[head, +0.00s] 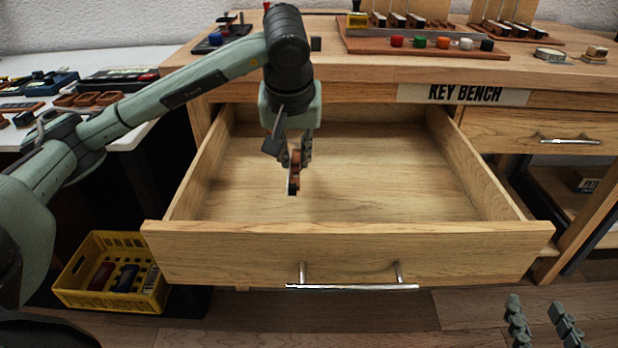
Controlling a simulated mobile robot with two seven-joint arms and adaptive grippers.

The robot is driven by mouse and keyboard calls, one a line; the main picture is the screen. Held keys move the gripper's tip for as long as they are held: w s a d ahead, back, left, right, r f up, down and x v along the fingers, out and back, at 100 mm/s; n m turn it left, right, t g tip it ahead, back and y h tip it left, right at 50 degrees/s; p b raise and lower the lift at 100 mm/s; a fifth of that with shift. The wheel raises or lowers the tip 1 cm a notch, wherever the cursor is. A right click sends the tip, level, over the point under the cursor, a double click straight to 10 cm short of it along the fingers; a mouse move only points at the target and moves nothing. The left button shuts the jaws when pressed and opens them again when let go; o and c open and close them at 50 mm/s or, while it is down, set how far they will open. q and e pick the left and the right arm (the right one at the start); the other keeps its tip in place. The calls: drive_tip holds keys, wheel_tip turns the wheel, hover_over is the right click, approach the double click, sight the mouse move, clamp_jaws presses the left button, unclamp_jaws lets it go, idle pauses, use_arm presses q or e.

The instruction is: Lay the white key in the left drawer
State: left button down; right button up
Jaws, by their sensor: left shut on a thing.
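The left drawer (340,250) of the bench is pulled open and its floor looks bare. My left gripper (294,155) points down over the inside of this drawer, left of its middle. It is shut on a small slim piece, brown with a thin pale edge, which I take for the white key (293,183). The key hangs nearly upright, seen edge-on, and its upper part is hidden by the fingers. I cannot tell how far it is above the drawer floor. My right gripper (541,322) is at the bottom right, in front of the bench, open and empty.
The right drawer (540,130) is shut. The bench top (330,60) holds a board (420,48) with several coloured pieces. A yellow crate (112,272) stands on the floor at left. A white side table (150,60) carries trays. The drawer's right half is free.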

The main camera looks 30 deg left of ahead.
use_arm(q)
wheel_tip(320, 180, down, 6)
drive_tip(key=shift+r+b, duration=0.25)
drive_tip(key=shift+b, duration=0.05)
drive_tip(key=shift+f, duration=0.3)
use_arm(e)
drive_tip(key=shift+t+y, duration=0.7)
drive_tip(key=shift+t, duration=0.2)
drive_tip(key=r, duration=0.1)
drive_tip(key=a+r, duration=0.2)
drive_tip(key=r, duration=0.1)
drive_tip(key=shift+w, duration=0.15)
use_arm(q)
drive_tip(key=c, duration=1.4)
unclamp_jaws()
drive_tip(key=shift+c, duration=0.2)
